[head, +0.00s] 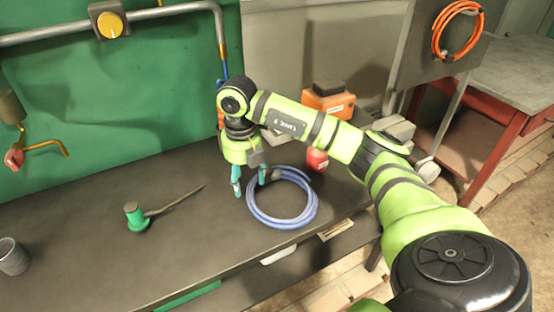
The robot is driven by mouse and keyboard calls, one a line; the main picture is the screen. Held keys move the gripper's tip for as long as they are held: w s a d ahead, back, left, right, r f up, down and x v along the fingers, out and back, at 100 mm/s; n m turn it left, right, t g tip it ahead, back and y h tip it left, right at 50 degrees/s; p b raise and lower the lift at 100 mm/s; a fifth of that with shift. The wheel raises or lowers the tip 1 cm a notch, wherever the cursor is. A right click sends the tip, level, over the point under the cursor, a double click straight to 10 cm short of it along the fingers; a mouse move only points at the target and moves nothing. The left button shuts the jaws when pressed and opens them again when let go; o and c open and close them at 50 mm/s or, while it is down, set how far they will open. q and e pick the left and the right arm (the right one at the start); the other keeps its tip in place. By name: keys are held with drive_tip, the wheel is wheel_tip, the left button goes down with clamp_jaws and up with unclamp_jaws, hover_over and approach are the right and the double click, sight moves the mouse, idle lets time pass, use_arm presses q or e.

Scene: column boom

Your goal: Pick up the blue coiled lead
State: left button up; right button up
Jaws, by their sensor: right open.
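The blue coiled lead (312,212) lies flat on the dark workbench (180,255) as a ring of several turns, near the bench's front right part. My right gripper (249,188) points down at the coil's left edge, with its two teal fingers apart. The right finger overlaps the coil's upper left side in the picture; I cannot tell whether it touches. Nothing shows between the fingers. My left gripper is not in view.
A green-headed tool (137,217) with a thin handle lies left of the coil. A grey cup (12,256) stands at the far left. An orange box (329,103) and a red object (317,159) are behind my right arm. The bench between tool and coil is clear.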

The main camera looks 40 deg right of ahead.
sight(249, 193)
drive_tip(key=f+p, duration=0.1)
drive_tip(key=f, duration=0.2)
drive_tip(key=f+p, duration=0.1)
drive_tip(key=f, duration=0.2)
drive_tip(key=shift+s+d+f, duration=0.1)
drive_tip(key=shift+d, duration=0.1)
drive_tip(key=shift+f, duration=0.2)
clamp_jaws()
